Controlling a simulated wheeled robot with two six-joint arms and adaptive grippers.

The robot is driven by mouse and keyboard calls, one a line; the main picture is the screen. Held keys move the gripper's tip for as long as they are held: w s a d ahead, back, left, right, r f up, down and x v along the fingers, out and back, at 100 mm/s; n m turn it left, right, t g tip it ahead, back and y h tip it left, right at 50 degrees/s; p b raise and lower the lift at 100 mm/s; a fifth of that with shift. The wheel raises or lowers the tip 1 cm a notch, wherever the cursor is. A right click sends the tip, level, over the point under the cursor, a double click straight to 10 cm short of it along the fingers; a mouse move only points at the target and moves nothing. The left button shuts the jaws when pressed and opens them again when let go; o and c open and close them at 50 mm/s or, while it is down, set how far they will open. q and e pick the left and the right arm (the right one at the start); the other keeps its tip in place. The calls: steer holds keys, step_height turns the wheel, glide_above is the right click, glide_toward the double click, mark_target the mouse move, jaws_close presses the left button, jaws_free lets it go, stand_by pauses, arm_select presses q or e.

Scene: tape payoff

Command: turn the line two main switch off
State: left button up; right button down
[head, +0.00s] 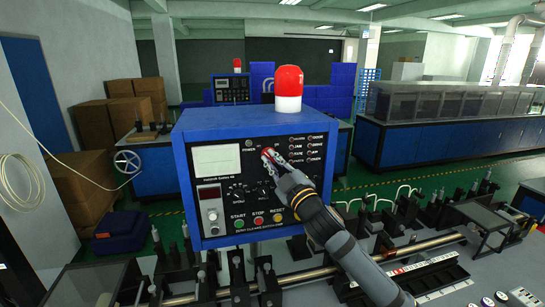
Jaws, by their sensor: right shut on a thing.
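A blue control box (185,160) with a black front panel stands in front of me, with a red and white beacon on top. My right gripper (270,158) reaches up from the lower right to the upper middle of the panel. It is shut on the red main switch (267,152), and its fingers hide part of that switch. The switch's exact angle cannot be told. My left gripper is not in view.
Green START, red STOP and yellow RESET buttons (278,217) line the panel's lower edge, below a dial (212,215). A metal rod and black fixtures cover the bench below. A similar box (231,90) stands farther back.

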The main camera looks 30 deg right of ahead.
stand_by(0.3)
steer(key=c, duration=1.4)
jaws_free()
